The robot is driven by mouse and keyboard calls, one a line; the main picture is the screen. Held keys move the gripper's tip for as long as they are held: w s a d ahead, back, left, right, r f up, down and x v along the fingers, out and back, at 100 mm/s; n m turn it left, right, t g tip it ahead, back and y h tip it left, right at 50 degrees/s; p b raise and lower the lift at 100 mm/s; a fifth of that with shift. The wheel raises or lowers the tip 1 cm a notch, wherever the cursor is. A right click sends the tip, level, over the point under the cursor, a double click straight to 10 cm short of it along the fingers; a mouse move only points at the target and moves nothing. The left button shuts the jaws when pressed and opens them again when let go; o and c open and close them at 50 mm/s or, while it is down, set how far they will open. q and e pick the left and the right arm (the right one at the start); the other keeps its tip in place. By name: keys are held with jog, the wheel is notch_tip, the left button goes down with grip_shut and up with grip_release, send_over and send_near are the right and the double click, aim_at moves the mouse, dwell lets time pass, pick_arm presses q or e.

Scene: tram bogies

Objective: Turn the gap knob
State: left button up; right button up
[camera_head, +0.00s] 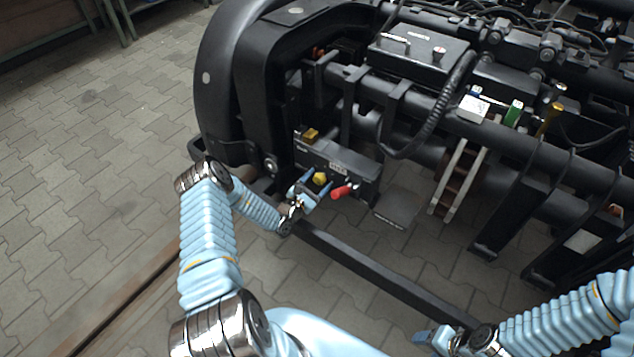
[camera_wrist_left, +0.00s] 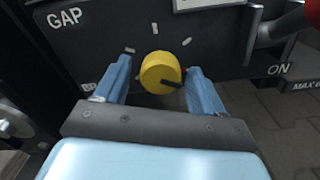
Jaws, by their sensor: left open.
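The yellow gap knob (camera_head: 319,179) sits on the front of a dark box under the bogie frame. In the left wrist view the knob (camera_wrist_left: 161,73) is round with a black pointer aimed to the lower right, and "GAP" is printed at the panel's upper left. My left gripper (camera_head: 309,187) is open, with one blue finger on each side of the knob; in the left wrist view the fingers (camera_wrist_left: 158,88) appear apart from it. My right gripper (camera_head: 433,338) is low at the bottom of the head view, and its jaw state is unclear.
A red handle (camera_head: 341,192) sticks out just right of the knob; "ON" is printed near it. A yellow block (camera_head: 311,135) is on top of the box. A dark bar (camera_head: 385,273) runs across in front. Paved floor (camera_head: 110,120) is clear at left.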

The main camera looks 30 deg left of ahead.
pick_arm(q)
jog(key=s+a, duration=0.1)
jog(key=s, duration=1.2)
jog(key=shift+s, duration=0.35)
jog(key=d+m+g+h, duration=0.3)
jog(key=d+m+h, duration=0.3)
jog(key=d, duration=0.6)
jog(key=s+d+m+g+h, duration=0.55)
jog(key=s+d+g, duration=0.3)
jog(key=d, duration=0.35)
jog(key=s+d+f+m+g+y, duration=0.25)
jog(key=s+m+g+y, duration=0.35)
jog(key=s+m+g, duration=0.5)
jog(key=w+r+m+t+y, duration=0.1)
jog(key=m, duration=0.1)
jog(key=w+d+m+t+y, duration=0.1)
jog(key=m+t, duration=0.1)
jog(key=r+m+t+y, duration=0.1)
jog(key=m+t, duration=0.1)
jog(key=m, duration=0.1)
jog(key=shift+w+d+r, duration=0.15)
jog(key=shift+w+r, duration=0.15)
jog(key=shift+w, duration=0.1)
